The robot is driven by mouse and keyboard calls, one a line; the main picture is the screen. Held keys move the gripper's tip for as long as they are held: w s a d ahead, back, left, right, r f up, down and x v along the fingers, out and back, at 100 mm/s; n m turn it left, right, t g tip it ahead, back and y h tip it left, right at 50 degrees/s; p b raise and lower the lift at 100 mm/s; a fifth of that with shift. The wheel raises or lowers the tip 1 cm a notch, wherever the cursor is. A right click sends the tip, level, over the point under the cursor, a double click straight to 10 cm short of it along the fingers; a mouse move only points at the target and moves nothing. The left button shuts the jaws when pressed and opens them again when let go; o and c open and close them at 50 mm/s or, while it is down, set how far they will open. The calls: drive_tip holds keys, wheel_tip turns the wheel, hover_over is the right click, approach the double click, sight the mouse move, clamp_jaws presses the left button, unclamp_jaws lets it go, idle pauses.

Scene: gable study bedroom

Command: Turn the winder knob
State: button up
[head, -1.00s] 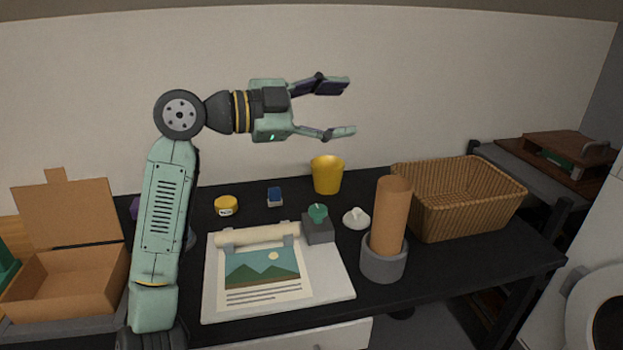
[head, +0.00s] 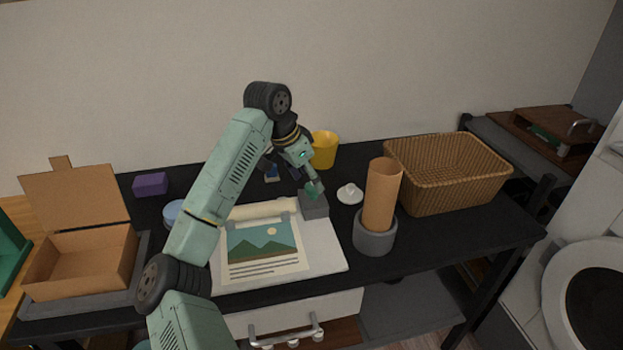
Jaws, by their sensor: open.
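The green winder knob (head: 312,191) sits on top of a grey block (head: 316,208) at the back right corner of the white board (head: 325,256). A poster with mountains (head: 262,247) lies on the board, its far end rolled up (head: 262,211) beside the block. My gripper (head: 307,187) points down at the knob from above and is open. Its fingers are close to the knob and partly hide it. I cannot tell whether they touch it.
A yellow cup (head: 325,150) stands behind my gripper. A white lidded item (head: 349,193), a cardboard tube (head: 381,196) in a grey holder (head: 374,234) and a wicker basket (head: 446,175) stand to the right. An open cardboard box (head: 82,262) is at left.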

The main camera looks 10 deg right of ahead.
sight(310, 191)
drive_tip(key=shift+x, duration=1.4)
drive_tip(key=shift+c, duration=0.2)
drive_tip(key=c, duration=1.1)
